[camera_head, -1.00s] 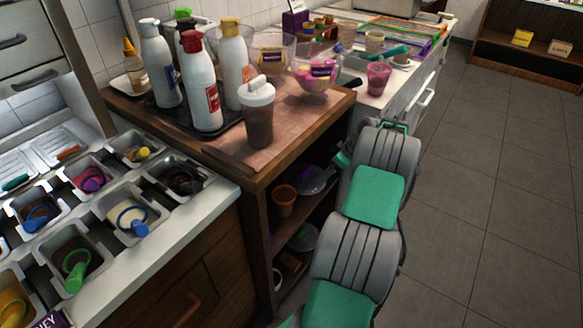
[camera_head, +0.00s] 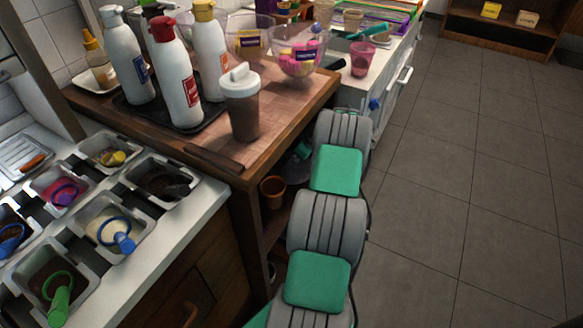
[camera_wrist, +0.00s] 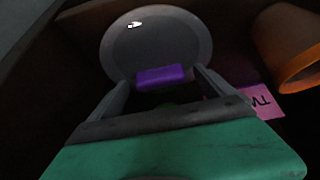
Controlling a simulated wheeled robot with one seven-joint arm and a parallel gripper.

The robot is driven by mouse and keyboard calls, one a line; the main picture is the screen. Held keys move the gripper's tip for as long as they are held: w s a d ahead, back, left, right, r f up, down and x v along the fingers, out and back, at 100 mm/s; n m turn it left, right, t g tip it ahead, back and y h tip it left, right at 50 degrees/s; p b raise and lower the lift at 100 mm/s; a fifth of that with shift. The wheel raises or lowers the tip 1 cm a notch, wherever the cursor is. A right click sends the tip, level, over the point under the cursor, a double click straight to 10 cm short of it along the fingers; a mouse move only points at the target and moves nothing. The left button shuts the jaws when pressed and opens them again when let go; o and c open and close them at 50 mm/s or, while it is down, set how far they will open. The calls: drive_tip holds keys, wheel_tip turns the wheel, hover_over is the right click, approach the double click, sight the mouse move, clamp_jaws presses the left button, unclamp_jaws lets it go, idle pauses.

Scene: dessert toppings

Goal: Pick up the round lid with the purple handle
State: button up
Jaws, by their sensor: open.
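The round lid (camera_wrist: 157,38) is grey and shows in the wrist view, facing me inside a dark space. Its purple handle (camera_wrist: 160,76) is a short block near the lid's lower edge. My gripper (camera_wrist: 163,84) is open, with one finger to each side of the purple handle. I cannot tell whether the fingers touch it. In the head view my gripper is hidden, since my arm reaches in beside the wooden counter (camera_head: 215,146).
An orange pot (camera_wrist: 285,45) lies close to the right of the lid, with a pink label (camera_wrist: 262,101) below it. In the head view a brown pot (camera_head: 272,192) stands on the open shelf under the counter. The floor (camera_head: 450,200) at the right is clear.

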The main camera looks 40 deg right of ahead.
drive_tip(key=shift+r, duration=0.1)
drive_tip(key=c, duration=1.5)
